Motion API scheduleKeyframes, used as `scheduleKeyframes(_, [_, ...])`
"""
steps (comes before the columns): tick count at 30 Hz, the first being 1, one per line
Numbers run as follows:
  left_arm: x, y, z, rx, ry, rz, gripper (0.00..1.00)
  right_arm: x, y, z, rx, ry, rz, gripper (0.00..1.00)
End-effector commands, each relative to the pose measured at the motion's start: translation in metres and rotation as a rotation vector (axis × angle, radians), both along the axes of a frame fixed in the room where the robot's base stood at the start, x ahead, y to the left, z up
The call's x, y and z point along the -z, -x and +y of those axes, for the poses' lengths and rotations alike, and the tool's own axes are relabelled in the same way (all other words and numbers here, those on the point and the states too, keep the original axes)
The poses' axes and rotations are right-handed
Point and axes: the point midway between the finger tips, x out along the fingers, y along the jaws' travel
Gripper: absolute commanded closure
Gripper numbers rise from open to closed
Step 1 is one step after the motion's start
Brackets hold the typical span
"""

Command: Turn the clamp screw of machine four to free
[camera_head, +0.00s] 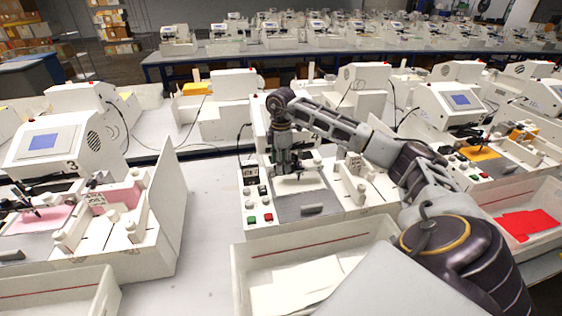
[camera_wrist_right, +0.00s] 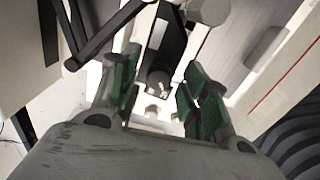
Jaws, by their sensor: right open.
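Machine four (camera_head: 316,137) stands at the middle of the head view, its number partly beside my arm. My right gripper (camera_head: 290,172) points down over its plotting bed. In the right wrist view the gripper (camera_wrist_right: 162,92) is open, its green-padded fingers apart. A dark holder with a small round end (camera_wrist_right: 158,80) shows between and beyond the fingers; I cannot tell whether this is the clamp screw. No finger visibly grips it. The clamp screw is not clear in the head view, where my gripper covers the pen area. My left gripper is out of view.
Machine three (camera_head: 45,140) stands at left with a pink sheet (camera_head: 124,194). Machine four's buttons (camera_head: 259,218) are left of its grey bed (camera_head: 300,204). A white tray (camera_head: 310,240) with paper stands in front. Another machine (camera_head: 455,103) is at right. Bare table lies between machines three and four.

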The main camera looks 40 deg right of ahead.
Motion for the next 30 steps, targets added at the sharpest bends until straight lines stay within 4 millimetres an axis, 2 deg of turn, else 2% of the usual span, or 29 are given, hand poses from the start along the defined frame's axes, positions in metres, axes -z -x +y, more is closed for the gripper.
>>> scheduleKeyframes(5, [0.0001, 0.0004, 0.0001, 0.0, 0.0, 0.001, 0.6, 0.0001, 0.0, -0.0001, 0.0, 0.0, 0.0, 0.54])
scheduleKeyframes(15, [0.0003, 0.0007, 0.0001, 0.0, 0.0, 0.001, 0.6, -0.0001, 0.0, -0.0001, 0.0, 0.0, 0.0, 0.98])
scheduleKeyframes(16, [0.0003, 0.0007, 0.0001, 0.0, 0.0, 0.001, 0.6, -0.0001, 0.0, -0.0001, 0.0, 0.0, 0.0, 1.0])
scheduleKeyframes(30, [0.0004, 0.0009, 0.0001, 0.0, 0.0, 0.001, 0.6, -0.0004, -0.0004, -0.0002, -0.07, 0.0, 0.0, 1.0])
